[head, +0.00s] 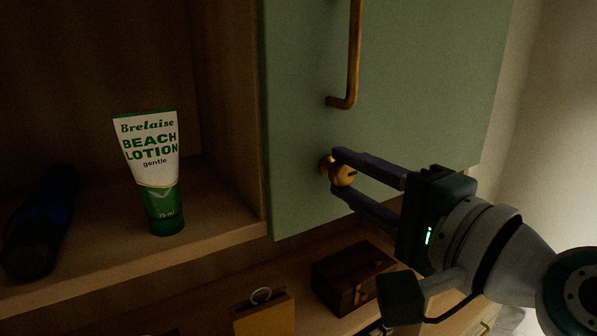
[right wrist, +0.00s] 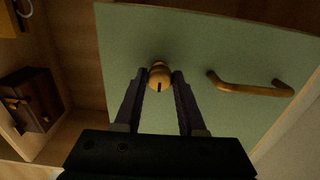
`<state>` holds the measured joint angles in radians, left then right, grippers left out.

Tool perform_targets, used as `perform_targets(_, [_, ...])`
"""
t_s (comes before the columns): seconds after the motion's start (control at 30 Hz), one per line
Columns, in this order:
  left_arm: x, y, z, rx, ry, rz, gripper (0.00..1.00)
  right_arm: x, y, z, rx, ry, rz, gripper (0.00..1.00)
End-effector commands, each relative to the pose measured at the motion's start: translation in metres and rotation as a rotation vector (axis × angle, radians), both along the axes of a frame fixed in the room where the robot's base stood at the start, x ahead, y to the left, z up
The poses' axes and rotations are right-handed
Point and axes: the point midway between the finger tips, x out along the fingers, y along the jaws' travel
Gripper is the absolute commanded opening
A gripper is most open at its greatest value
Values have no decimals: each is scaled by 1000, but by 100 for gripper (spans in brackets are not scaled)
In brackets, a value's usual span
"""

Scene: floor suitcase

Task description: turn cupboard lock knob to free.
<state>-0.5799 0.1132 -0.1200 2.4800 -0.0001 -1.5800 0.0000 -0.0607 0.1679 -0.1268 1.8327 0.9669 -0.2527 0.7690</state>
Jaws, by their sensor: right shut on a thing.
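The brass lock knob (head: 342,173) sits low on the green cupboard door (head: 400,110), below the bent brass handle (head: 351,60). In the head view my right gripper (head: 338,172) reaches in from the right with its two fingers on either side of the knob, shut on it. In the right wrist view the knob (right wrist: 160,76) shows between the fingertips, with a dark slot mark on its face. The handle (right wrist: 250,88) is to the right of it there. The door looks closed. My left gripper is not in view.
A beach lotion tube (head: 150,170) stands on the open shelf left of the door, with a dark blue bottle (head: 38,225) lying beside it. Below are a dark wooden box (head: 350,278) and a tan box with a ring (head: 263,312).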

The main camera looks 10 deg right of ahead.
Motion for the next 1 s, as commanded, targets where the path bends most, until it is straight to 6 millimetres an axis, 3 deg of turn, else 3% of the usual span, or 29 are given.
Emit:
perform_targets(0.57, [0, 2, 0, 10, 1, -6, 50, 0, -1, 0, 27, 11, -1, 0])
perform_targets(0.6, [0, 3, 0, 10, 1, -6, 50, 0, -1, 0, 27, 11, -1, 44])
perform_targets(0.83, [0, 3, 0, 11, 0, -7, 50, 0, 0, 0, 26, 10, -1, 69])
perform_targets(1.0, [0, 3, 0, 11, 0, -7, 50, 0, 0, 0, 25, 9, 0, 69])
